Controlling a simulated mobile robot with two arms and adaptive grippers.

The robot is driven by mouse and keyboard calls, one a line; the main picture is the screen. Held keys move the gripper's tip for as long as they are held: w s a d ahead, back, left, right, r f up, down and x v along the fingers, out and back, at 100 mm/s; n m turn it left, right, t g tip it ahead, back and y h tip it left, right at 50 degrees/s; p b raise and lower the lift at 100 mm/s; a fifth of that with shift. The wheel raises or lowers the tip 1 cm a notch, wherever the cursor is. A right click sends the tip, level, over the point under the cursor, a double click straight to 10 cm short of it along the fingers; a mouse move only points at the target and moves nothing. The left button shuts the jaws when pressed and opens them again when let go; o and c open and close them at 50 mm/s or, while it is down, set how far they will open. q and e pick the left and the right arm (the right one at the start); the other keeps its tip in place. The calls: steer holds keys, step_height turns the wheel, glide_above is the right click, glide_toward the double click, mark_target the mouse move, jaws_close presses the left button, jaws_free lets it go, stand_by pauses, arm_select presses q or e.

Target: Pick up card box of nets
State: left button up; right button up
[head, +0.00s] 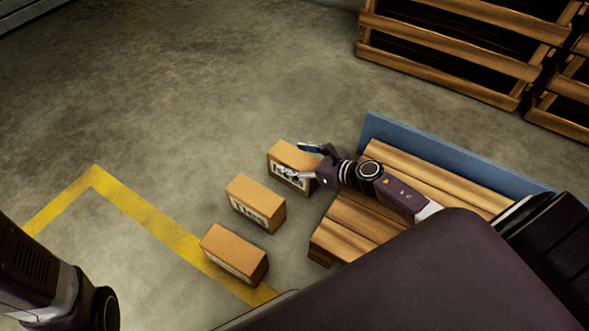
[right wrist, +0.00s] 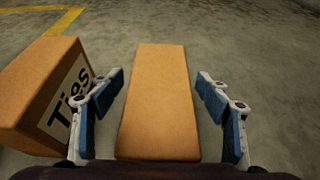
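Three brown card boxes stand in a slanting row on the floor. The far box (head: 290,151) has a white label whose text I cannot read clearly, partly hidden by my right gripper (head: 297,161). In the right wrist view this box (right wrist: 158,95) lies between the two blue-padded fingers of the open right gripper (right wrist: 160,82), with a gap on each side. The middle box (head: 256,194) shows in the right wrist view (right wrist: 40,88) at left, labelled "Ties". My left gripper is out of view.
A slatted wooden pallet (head: 350,222) with a blue board (head: 450,156) behind it lies right of the boxes, under my right arm. Wooden crates (head: 440,65) stand at the back right. A yellow floor line (head: 150,213) runs left of the boxes. The floor at upper left is clear.

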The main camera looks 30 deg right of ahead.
steer(key=c, duration=1.8)
jaws_close()
steer(key=shift+r, duration=0.2)
